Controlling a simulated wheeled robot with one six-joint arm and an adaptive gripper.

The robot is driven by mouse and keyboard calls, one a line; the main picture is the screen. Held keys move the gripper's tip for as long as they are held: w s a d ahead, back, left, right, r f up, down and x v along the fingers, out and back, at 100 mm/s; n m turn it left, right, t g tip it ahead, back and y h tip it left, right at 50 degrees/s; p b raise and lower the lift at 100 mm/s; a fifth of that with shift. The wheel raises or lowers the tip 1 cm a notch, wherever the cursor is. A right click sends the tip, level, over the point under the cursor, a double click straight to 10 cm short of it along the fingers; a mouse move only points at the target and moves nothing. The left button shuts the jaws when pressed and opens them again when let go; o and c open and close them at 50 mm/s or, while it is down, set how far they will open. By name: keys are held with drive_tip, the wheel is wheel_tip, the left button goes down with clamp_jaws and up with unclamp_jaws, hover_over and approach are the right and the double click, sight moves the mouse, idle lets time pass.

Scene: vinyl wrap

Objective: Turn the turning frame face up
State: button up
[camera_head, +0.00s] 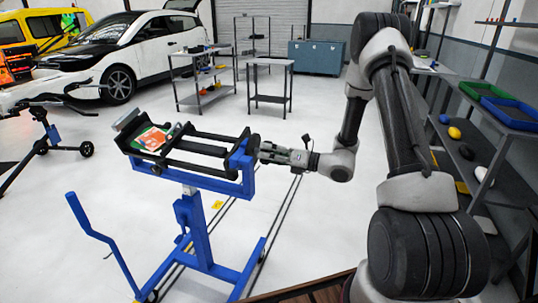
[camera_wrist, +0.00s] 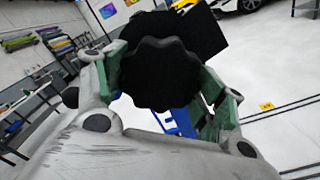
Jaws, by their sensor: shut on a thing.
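The turning frame (camera_head: 208,147) has black rails carried on a blue wheeled stand (camera_head: 197,225) left of centre in the head view. A flat piece with orange, green and white colours (camera_head: 153,137) shows at its left end. A thin plate edge (camera_head: 127,119) sticks up beyond it. My gripper (camera_head: 268,152) is at the frame's right end. In the wrist view, a black lobed knob (camera_wrist: 160,75) sits between my gripper's green-padded fingers, which are shut on it. The knob hides most of the frame there; a blue part (camera_wrist: 180,122) shows below it.
A blue crank-shaped handle (camera_head: 93,230) rises from the stand's left side. A shelf unit with coloured trays (camera_head: 510,112) stands on the right. A small table (camera_head: 270,80), a cart (camera_head: 203,85) and a white car (camera_head: 140,45) are behind. The floor around the stand is mostly clear.

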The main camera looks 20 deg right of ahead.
drive_tip(key=shift+m, duration=1.7)
drive_tip(key=o, duration=1.4)
drive_tip(key=shift+o, duration=0.2)
drive_tip(key=v, duration=1.2)
